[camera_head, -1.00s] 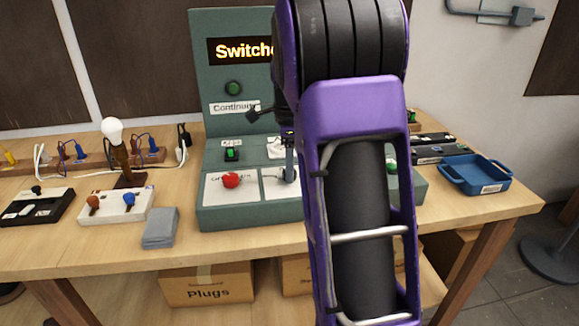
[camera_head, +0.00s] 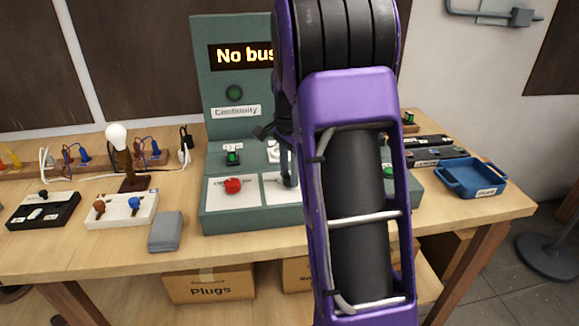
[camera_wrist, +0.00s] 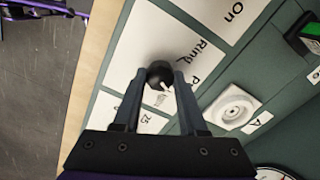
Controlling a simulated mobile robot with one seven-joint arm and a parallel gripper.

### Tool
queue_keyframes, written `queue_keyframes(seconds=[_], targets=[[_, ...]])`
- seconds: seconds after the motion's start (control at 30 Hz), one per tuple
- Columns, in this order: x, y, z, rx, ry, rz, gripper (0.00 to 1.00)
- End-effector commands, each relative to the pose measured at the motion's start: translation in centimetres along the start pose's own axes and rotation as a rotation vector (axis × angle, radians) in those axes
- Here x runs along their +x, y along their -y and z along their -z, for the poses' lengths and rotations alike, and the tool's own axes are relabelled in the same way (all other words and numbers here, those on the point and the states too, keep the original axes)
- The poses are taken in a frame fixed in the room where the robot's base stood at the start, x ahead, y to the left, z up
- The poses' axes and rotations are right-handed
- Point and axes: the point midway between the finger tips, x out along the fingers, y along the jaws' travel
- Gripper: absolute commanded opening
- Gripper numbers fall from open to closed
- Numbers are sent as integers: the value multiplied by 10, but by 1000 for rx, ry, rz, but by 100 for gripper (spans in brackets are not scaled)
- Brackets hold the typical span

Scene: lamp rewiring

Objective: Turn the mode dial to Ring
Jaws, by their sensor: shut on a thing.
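The mode dial (camera_wrist: 157,71) is a dark round knob on a white label plate (camera_wrist: 165,42) in the wrist view. "Ring" is printed to its upper right, a partly hidden label starting with "P" to its right, and "25" below. My gripper (camera_wrist: 160,82) is shut on the dial, one finger on each side. A small light mark shows at the knob's lower edge; I cannot tell which label it points at. In the head view the grey-green test panel (camera_head: 222,84) reads "No bus…", cut off by my arm, which also hides the dial.
A red knob (camera_head: 233,186) and a green switch (camera_head: 233,158) sit left of my gripper on the panel. A white round socket (camera_wrist: 233,107) is close by in the wrist view. A grey block (camera_head: 166,232), lamp (camera_head: 118,137) and blue tray (camera_head: 470,178) stand on the table.

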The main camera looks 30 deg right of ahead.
Motion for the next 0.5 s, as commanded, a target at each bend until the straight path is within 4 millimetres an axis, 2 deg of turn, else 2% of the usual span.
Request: queue_keyframes(seconds=[0.5], targets=[[-1, 0, 0, -490, 1, -2, 0]])
